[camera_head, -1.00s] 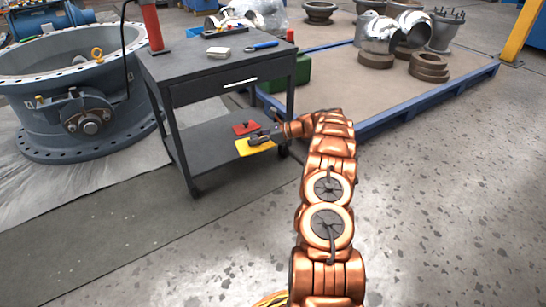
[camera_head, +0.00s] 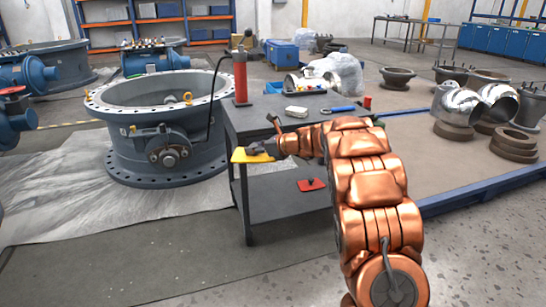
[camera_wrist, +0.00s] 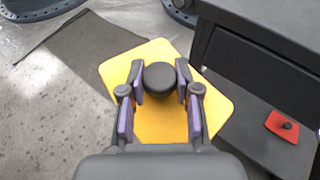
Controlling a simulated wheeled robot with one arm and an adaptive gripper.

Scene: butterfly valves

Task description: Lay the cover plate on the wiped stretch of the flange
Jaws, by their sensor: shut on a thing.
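The cover plate is a flat yellow square with a black knob; in the head view the plate (camera_head: 248,157) is held up in front of the cart's left side. The wrist view shows the plate (camera_wrist: 150,58) below my fingers. My gripper (camera_wrist: 160,78) is shut on its knob; in the head view my gripper (camera_head: 273,147) is at the plate's right. The flange (camera_head: 152,119) is the bolt-holed top rim of the big grey valve body, left of and apart from the plate. I cannot tell which stretch is wiped.
A dark cart (camera_head: 285,203) stands between my arm and the valve. On it are a red cylinder (camera_head: 240,80), a white block (camera_head: 297,111) and a blue-handled tool (camera_head: 338,109). A red plate (camera_head: 311,184) lies on its lower shelf.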

